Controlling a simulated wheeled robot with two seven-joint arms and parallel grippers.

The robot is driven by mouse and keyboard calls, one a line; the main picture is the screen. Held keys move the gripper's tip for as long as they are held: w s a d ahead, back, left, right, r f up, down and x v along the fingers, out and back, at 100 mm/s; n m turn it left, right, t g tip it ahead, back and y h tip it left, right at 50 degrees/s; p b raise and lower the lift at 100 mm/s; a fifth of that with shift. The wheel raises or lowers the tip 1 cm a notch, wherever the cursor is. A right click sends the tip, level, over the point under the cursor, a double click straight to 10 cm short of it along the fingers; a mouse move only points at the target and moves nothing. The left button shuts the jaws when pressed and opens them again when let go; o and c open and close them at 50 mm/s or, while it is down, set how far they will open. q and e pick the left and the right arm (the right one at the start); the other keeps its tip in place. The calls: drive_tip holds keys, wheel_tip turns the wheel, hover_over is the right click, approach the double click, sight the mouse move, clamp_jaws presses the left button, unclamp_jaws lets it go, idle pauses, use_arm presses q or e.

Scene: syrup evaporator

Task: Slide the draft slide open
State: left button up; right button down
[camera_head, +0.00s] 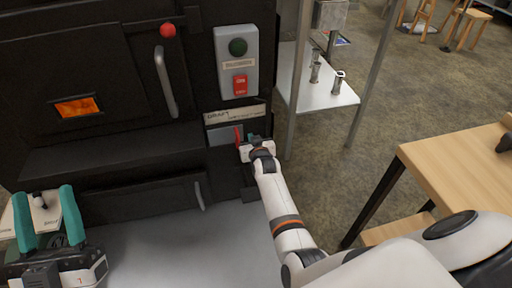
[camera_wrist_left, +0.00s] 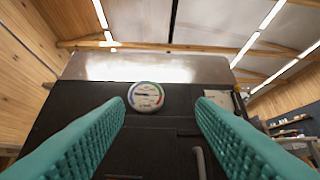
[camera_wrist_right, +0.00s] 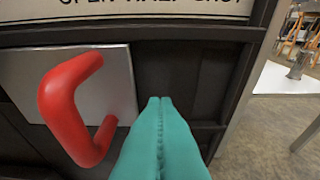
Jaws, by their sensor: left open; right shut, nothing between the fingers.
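The draft slide is a silver plate (camera_head: 220,138) with a red handle (camera_head: 237,133), set in a dark track under a label strip (camera_head: 235,115). In the right wrist view the red handle (camera_wrist_right: 62,100) stands out from the plate (camera_wrist_right: 118,85) on the left. My right gripper (camera_wrist_right: 160,102) is shut and empty, its teal fingers pressed together just right of the handle, in front of the dark track. I cannot tell whether they touch the handle. My left gripper (camera_head: 45,191) is open and empty at the lower left, away from the slide.
The black evaporator front has a firebox door handle (camera_head: 166,80), a red knob (camera_head: 168,30) and a switch box (camera_head: 237,62). A metal shelf (camera_head: 315,95) with posts stands right of the slide. A wooden table (camera_head: 465,165) is at the right. A gauge (camera_wrist_left: 146,97) shows in the left wrist view.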

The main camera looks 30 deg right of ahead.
use_arm(q)
drive_tip(key=w+a+f+g+y+p, duration=0.1)
drive_tip(key=w+f+g+y+p, duration=0.25)
drive_tip(key=f+g, duration=0.9)
drive_tip(key=s+a+f+n+g+y+p, duration=0.1)
drive_tip(key=s+a+f+g+y+p, duration=0.2)
drive_tip(key=s+f+g, duration=0.6)
drive_tip(key=shift+s+a+f+y+p, duration=0.35)
drive_tip(key=shift+s+a+f+p, duration=0.8)
drive_tip(key=shift+s, duration=1.15)
use_arm(e)
drive_tip(key=v, duration=0.8)
drive_tip(key=shift+s+f+b, duration=0.2)
drive_tip(key=shift+s+b, duration=0.1)
drive_tip(key=shift+s, duration=0.05)
use_arm(q)
drive_tip(key=shift+s+a+r+g, duration=0.1)
drive_tip(key=shift+g, duration=0.15)
